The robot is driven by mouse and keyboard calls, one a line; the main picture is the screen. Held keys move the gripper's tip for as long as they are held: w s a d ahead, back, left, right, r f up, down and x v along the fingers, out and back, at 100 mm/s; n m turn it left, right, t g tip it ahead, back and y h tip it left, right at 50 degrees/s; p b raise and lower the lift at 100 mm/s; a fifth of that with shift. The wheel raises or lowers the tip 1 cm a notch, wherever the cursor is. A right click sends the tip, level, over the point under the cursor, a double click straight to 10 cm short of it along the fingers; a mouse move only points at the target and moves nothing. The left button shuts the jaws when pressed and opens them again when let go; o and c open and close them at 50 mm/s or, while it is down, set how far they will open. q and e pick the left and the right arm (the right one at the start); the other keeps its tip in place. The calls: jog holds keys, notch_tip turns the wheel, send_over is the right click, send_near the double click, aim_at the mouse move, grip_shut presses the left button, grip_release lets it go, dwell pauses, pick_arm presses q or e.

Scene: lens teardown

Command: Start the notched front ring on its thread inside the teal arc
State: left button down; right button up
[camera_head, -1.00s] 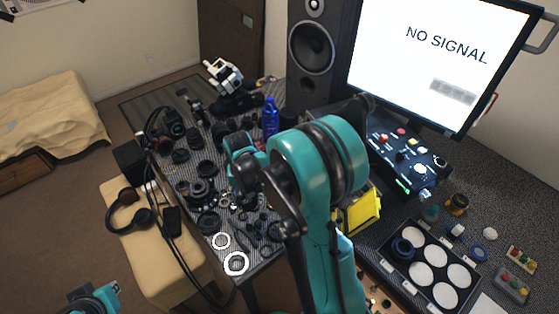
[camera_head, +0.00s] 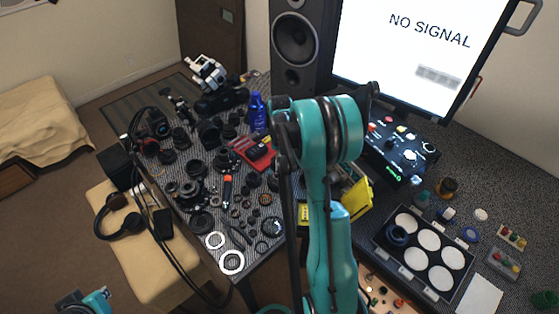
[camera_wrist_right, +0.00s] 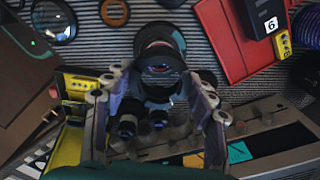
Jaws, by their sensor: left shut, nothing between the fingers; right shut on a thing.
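My right arm rises through the middle of the head view, and its gripper is hidden there. In the right wrist view my right gripper (camera_wrist_right: 158,88) has its two fingers on either side of a dark round part (camera_wrist_right: 160,76), shut on it. A black lens barrel (camera_wrist_right: 165,42) shows right behind this part. I cannot make out notches on it, or tell whether it touches the barrel. My left gripper (camera_head: 69,299) is at the bottom left of the head view, shut and empty, away from the table.
A red tray (camera_head: 241,146) lies on the striped mat, among many dark lens parts. Two white rings (camera_head: 231,262) lie at the mat's near edge. A yellow box (camera_head: 357,202) and a case with white discs (camera_head: 408,279) are right of my arm. A monitor (camera_head: 420,50) stands behind.

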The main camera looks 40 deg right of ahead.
jog(key=shift+f+b, duration=2)
jog(key=shift+f, duration=0.9)
jog(key=shift+f, duration=0.2)
jog(key=shift+r, duration=0.2)
jog(key=shift+f+b, duration=0.35)
jog(key=shift+b, duration=0.2)
jog(key=o, duration=1.2)
jog(key=shift+c, duration=0.2)
